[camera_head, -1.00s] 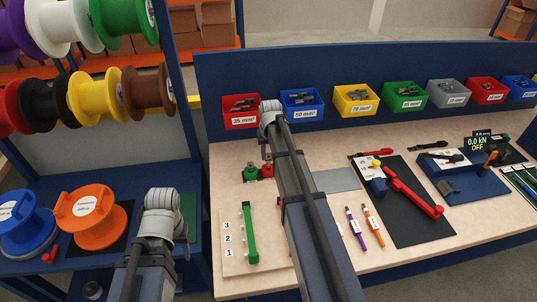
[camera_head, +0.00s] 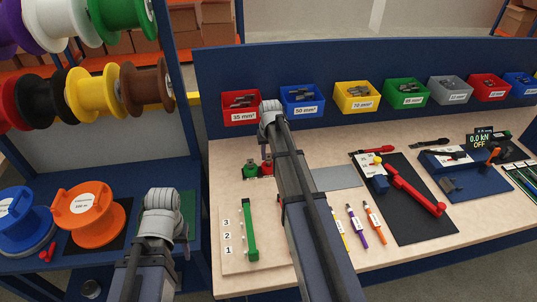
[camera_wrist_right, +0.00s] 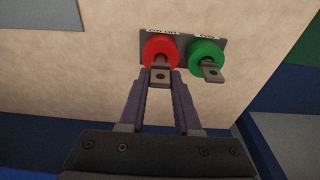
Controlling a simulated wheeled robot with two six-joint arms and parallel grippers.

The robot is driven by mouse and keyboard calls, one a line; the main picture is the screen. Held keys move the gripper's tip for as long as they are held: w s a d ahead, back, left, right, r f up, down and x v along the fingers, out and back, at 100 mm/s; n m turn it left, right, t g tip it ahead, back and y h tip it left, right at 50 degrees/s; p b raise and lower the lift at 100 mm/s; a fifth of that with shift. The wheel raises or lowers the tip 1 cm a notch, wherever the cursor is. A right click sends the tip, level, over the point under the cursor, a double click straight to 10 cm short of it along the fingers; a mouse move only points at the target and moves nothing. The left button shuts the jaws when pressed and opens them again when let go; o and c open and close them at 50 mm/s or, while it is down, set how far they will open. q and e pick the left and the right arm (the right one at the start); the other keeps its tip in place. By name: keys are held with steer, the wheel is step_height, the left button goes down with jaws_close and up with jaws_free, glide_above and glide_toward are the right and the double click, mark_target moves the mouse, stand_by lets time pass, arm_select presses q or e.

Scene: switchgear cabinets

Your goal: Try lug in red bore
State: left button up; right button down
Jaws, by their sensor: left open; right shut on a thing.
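A red ring (camera_wrist_right: 162,48) and a green ring (camera_wrist_right: 205,52) sit side by side on a dark plate in the right wrist view. In the head view the red one (camera_head: 267,169) and the green one (camera_head: 250,171) stand on the bench, partly behind my right arm. My right gripper (camera_wrist_right: 160,82) is shut on a metal lug (camera_wrist_right: 160,76) with a hole in its flat end. The lug's barrel is at the red opening and seems to enter it; depth is hard to judge. A similar metal piece (camera_wrist_right: 211,71) sticks out of the green ring. My left gripper's fingers are out of view.
Coloured bins stand along the back, including a red 35 mm² bin (camera_head: 241,107) and a blue 50 mm² bin (camera_head: 302,101). A numbered board with a green bar (camera_head: 250,232) lies at front left. A red-handled tool (camera_head: 415,190) lies on a black mat.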

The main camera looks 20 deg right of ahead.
steer(key=shift+f+b, duration=0.75)
steer(key=shift+f, duration=0.1)
stand_by(0.8)
steer(key=c, duration=0.5)
jaws_free()
steer(key=r+p, duration=0.5)
steer(key=s+r+p, duration=0.1)
steer(key=r+p, duration=0.1)
steer(key=shift+a+r+p, duration=0.15)
steer(key=shift+r+p, duration=0.25)
